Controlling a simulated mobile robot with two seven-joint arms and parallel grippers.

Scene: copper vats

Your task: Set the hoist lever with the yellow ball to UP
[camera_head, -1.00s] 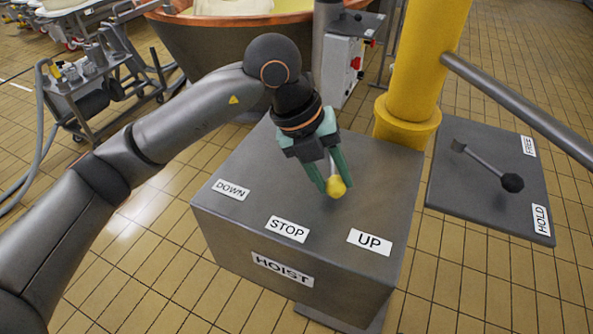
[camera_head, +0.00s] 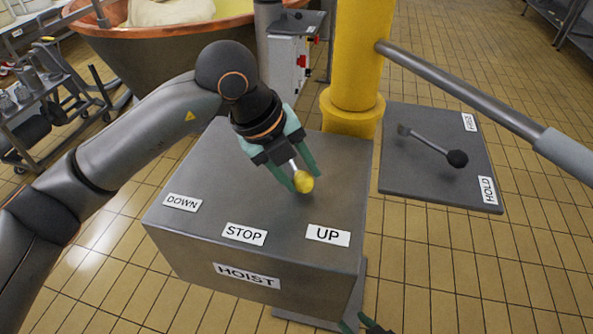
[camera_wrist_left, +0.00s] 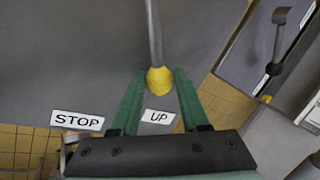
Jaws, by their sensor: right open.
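The hoist lever has a yellow ball (camera_head: 304,182) on a thin grey rod and stands on top of the grey hoist box (camera_head: 215,270). The ball is on the UP side of the STOP label (camera_head: 244,234), behind and a little left of the UP label (camera_head: 328,235). My left gripper (camera_head: 304,180) has its green fingers shut on the ball, one on each side. In the left wrist view the ball (camera_wrist_left: 159,80) fills the space between the fingertips. My right gripper (camera_head: 365,325) shows only partly at the bottom edge, open and away from the box.
The DOWN label (camera_head: 182,202) is at the box's left. A yellow post (camera_head: 358,60) stands behind the box. A grey panel (camera_head: 430,185) with a black-knobbed lever (camera_head: 457,158) is at the right, below a grey bar (camera_head: 460,88). A copper vat (camera_head: 150,60) stands behind.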

